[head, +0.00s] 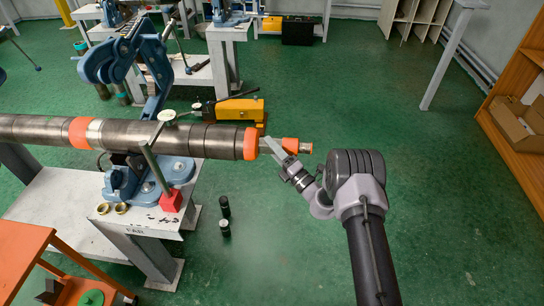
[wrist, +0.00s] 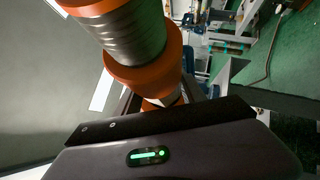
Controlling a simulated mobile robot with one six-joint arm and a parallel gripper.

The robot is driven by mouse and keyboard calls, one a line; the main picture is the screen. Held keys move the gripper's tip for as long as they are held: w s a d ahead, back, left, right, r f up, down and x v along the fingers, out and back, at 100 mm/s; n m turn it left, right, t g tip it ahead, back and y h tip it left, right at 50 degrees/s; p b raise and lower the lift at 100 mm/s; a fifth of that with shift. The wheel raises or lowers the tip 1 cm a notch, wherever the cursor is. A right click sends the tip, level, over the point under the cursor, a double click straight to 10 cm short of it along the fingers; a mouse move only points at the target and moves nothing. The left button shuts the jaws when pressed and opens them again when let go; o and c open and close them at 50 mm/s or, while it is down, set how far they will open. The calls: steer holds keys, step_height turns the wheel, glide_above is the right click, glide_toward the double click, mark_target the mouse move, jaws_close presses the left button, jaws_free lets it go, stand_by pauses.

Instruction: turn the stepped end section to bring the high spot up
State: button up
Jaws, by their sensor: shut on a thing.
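A long grey steel pipe (head: 40,129) with orange bands lies level in a blue pipe vise (head: 150,180). Its stepped end section (head: 290,146) narrows to the right past an orange collar (head: 251,143), with another orange part and a brass-coloured tip. My gripper (head: 272,147) comes from the right and is shut on the narrow stepped end section, just beyond the collar. In the wrist view the orange collar (wrist: 150,68) and a smaller orange part (wrist: 163,103) show between the fingers. The exact finger contact is partly hidden by my gripper body. I cannot make out the high spot.
The vise stands on a grey-white bench (head: 140,218) with two brass rings and a red block (head: 171,201). Floor to the right is clear up to an orange shelf (head: 520,110).

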steer(key=shift+f+n+y+b, duration=0.25)
steer(key=shift+n+y+b, duration=0.55)
steer(key=shift+n+b, duration=0.65)
steer(key=shift+b, duration=0.45)
steer(key=shift+r+y, duration=0.25)
steer(key=shift+y, duration=0.15)
steer(key=o, duration=1.4)
steer(key=shift+w+d, duration=0.1)
steer(key=shift+c, duration=0.2)
steer(key=p+v, duration=0.3)
steer(key=v, duration=1.4)
steer(key=shift+s+f+p, duration=0.15)
steer(key=shift+s+p, duration=0.05)
steer(key=shift+p, duration=0.2)
